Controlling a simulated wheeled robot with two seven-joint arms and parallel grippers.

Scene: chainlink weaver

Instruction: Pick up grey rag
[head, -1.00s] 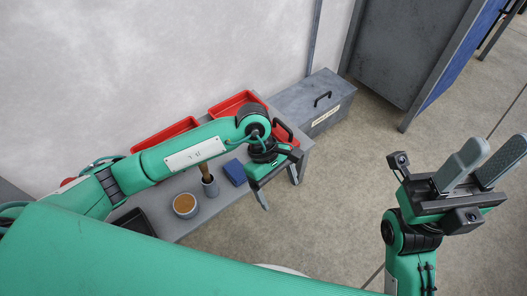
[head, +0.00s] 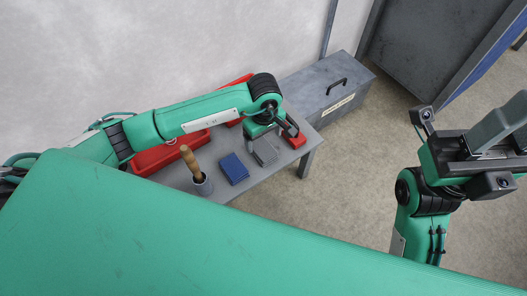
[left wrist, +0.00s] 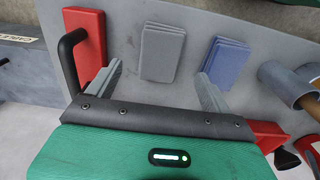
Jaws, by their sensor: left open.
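The grey rag (head: 265,152) lies folded on the grey table, just right of a folded blue rag (head: 235,168). In the left wrist view the grey rag (left wrist: 162,52) shows ahead of my left gripper (left wrist: 160,76), between its two spread fingers. My left gripper (head: 265,130) is open and empty, over the table by the grey rag; its fingertips are mostly hidden in the head view. The blue rag (left wrist: 226,62) lies beside the right finger in the wrist view. My right gripper (head: 505,130) is off to the right, away from the table, with its fingers apart and nothing between them.
A red bin (head: 165,156) stands along the back of the table, and a small red object (head: 295,138) lies near its right end. A grey chest (head: 315,92) stands beyond the table.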

